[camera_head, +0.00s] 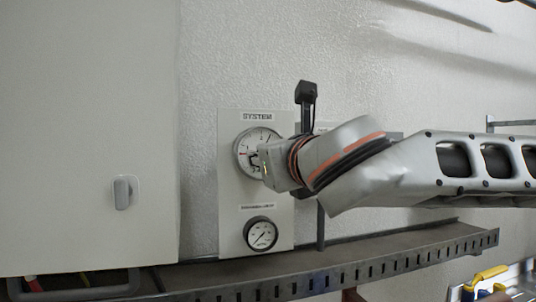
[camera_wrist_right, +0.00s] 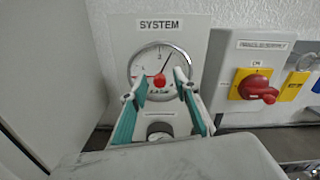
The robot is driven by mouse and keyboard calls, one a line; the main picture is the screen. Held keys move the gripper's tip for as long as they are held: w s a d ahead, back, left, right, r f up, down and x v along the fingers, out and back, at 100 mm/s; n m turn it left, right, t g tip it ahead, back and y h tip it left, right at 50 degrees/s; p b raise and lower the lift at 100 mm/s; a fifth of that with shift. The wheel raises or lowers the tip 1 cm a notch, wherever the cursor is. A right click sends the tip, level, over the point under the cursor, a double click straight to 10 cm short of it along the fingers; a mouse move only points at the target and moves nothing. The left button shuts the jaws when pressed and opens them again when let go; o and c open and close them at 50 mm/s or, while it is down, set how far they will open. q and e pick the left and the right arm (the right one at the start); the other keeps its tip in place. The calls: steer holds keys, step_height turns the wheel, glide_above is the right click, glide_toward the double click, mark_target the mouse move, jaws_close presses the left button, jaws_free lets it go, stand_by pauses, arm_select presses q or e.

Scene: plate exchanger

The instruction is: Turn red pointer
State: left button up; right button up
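The round white SYSTEM gauge (camera_head: 247,146) is mounted on a pale wall panel, partly hidden by my right gripper (camera_head: 262,160) in the head view. It shows more fully in the right wrist view (camera_wrist_right: 168,61), with a black needle pointing up and right. A red knob (camera_wrist_right: 160,80) sits at its centre, and a red pointer (camera_head: 243,154) shows toward its left side. My right gripper's teal fingers (camera_wrist_right: 162,86) are open in front of the gauge, one on each side of the red knob. I cannot tell whether either finger touches it. My left gripper is not in view.
A smaller gauge (camera_head: 261,234) is lower on the panel. A grey cabinet (camera_head: 90,120) stands left. A perforated metal rail (camera_head: 370,257) runs below. A red rotary switch on yellow (camera_wrist_right: 257,88) is to the right.

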jaws_close()
steer(key=shift+m, duration=0.4)
steer(key=m+p, duration=0.3)
steer(key=m, duration=1.9)
steer(key=shift+p, duration=0.3)
steer(key=shift+m, duration=0.4)
jaws_free()
